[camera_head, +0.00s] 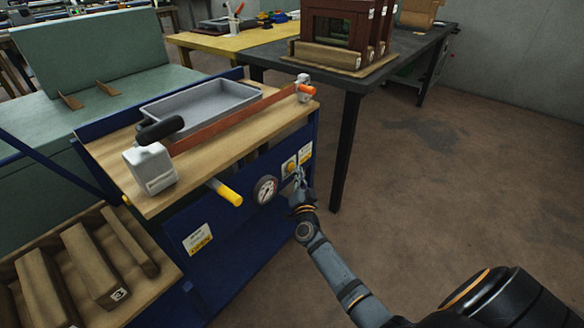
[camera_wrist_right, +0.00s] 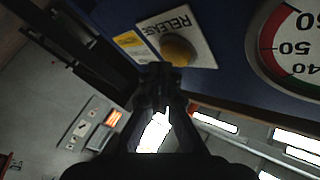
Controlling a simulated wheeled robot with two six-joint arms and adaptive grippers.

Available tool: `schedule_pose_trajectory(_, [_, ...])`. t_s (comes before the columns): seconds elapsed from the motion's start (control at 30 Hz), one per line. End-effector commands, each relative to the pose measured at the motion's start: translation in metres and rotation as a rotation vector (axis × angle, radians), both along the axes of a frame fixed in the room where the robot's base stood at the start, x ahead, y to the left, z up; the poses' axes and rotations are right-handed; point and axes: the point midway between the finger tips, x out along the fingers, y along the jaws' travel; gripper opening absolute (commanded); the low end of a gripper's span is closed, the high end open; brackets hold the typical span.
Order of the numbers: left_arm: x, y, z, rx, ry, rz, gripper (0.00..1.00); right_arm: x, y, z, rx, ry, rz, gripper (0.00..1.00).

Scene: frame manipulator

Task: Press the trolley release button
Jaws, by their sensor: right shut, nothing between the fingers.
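The trolley (camera_head: 225,253) is dark blue with a wooden top. Its yellow round release button (camera_head: 291,168) sits on a light plate on the front panel, right of a gauge. In the right wrist view the button (camera_wrist_right: 177,50) stands beside the printed word RELEASE. My right gripper (camera_head: 299,178) is shut and empty, its fingertips right at the button plate. In the right wrist view the gripper's closed tips (camera_wrist_right: 159,80) overlap the button's lower edge; I cannot tell whether they touch it. My left gripper is not in view.
A round gauge (camera_head: 265,190) and a yellow-ended handle (camera_head: 226,192) project from the trolley front close to my right gripper. A grey tray (camera_head: 202,106) lies on the trolley top. A dark table (camera_head: 425,45) stands behind. The floor to the right is clear.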

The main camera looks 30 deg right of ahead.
Motion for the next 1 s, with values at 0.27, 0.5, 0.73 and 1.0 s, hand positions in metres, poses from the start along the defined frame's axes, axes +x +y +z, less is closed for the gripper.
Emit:
schedule_pose_trajectory(0.27, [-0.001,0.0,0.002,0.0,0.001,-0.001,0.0,-0.005,-0.002,0.0,0.0,-0.001,-0.001,0.0])
schedule_pose_trajectory(0.5, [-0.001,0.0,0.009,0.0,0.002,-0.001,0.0,-0.014,-0.006,0.002,-0.001,0.0,0.0,0.0])
schedule_pose_trajectory(0.73, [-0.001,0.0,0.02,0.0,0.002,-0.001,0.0,-0.035,-0.015,0.003,-0.002,0.001,0.0,0.0])
schedule_pose_trajectory(1.0, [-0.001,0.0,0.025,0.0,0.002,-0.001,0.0,-0.051,-0.021,0.001,0.0,0.0,0.0,0.0])
